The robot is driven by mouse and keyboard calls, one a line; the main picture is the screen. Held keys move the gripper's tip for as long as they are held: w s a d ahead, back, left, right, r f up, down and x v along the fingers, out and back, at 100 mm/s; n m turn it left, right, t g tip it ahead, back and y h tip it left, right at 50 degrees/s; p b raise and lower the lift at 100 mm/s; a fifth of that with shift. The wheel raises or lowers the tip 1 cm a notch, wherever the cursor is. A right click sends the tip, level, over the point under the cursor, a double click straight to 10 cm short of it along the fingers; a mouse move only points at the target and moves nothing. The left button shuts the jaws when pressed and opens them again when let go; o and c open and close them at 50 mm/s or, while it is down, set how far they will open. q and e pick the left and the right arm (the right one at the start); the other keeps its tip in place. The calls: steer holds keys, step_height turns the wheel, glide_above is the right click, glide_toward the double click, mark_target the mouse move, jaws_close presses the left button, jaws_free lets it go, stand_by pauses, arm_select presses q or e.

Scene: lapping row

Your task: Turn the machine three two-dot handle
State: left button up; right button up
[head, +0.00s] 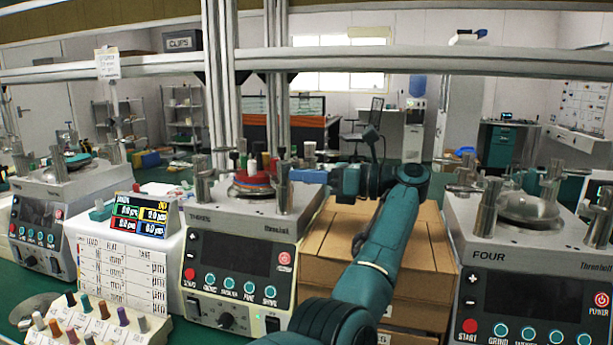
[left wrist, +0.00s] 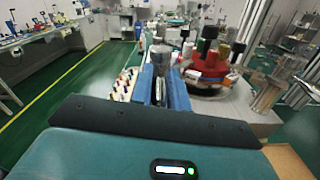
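Machine three (head: 240,225) stands left of centre in the head view, with metal posts and a red round part (head: 252,180) on top. My left gripper (head: 303,175) reaches in from the right at its top right side, its blue fingers level with the posts. A metal post (head: 309,150) rises just behind the fingers. In the left wrist view a metal post (left wrist: 160,57) stands in line with the blue fingers (left wrist: 163,88); whether they grip it is unclear. No dot marks can be made out, so I cannot tell which post is the two-dot handle. My right gripper is out of view.
Cardboard boxes (head: 330,235) stand under my left arm, between machine three and machine four (head: 530,265). A coloured display (head: 140,215) and a rack of coloured knobs (head: 105,320) are at left. A metal rail (head: 400,58) crosses above the machines.

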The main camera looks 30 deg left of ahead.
arm_select(q)
steer(key=o, duration=0.4)
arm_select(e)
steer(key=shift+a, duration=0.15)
arm_select(q)
steer(key=shift+r, duration=0.1)
step_height(320, 180, up, 9)
steer(key=shift+r, duration=0.4)
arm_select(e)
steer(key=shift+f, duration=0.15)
arm_select(q)
steer(key=shift+r+p, duration=0.1)
steer(key=shift+p, duration=0.25)
